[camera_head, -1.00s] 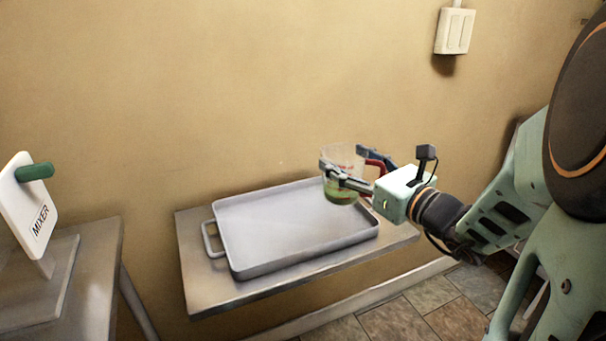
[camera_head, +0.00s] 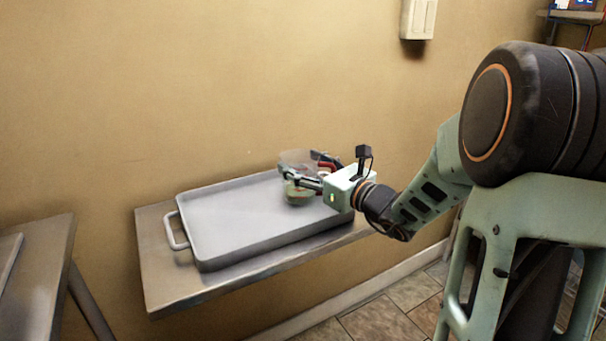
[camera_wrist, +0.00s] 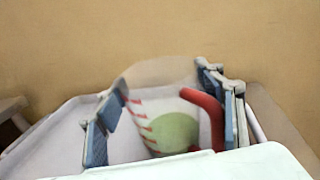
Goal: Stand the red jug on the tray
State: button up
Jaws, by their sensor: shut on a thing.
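The jug (camera_head: 297,191) is a clear cup with a red handle, red markings and green liquid low inside. My gripper (camera_head: 302,166) is shut on the jug, with a finger on either side of it. The jug is over the right end of the grey tray (camera_head: 235,222) and looks about upright. I cannot tell whether its base touches the tray. In the wrist view the red handle (camera_wrist: 208,115) and the green liquid (camera_wrist: 176,133) show between the blue finger pads, and the tray (camera_wrist: 62,135) shows behind.
The tray lies on a metal wall shelf (camera_head: 165,285) and has a handle at its left. The rest of the tray is bare. A plain wall stands close behind. Another metal table (camera_head: 40,265) is at the left, with a gap between.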

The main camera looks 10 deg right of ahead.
jog(key=shift+f, duration=0.25)
jog(key=shift+f, duration=0.15)
jog(key=o, duration=1.3)
jog(key=shift+r, duration=0.2)
jog(key=shift+s+d, duration=0.15)
jog(key=shift+s, duration=0.05)
jog(key=p+v, duration=0.2)
jog(key=v, duration=0.9)
jog(key=shift+s+d+p, duration=0.1)
jog(key=shift+s+p, duration=0.15)
jog(key=shift+p, duration=0.1)
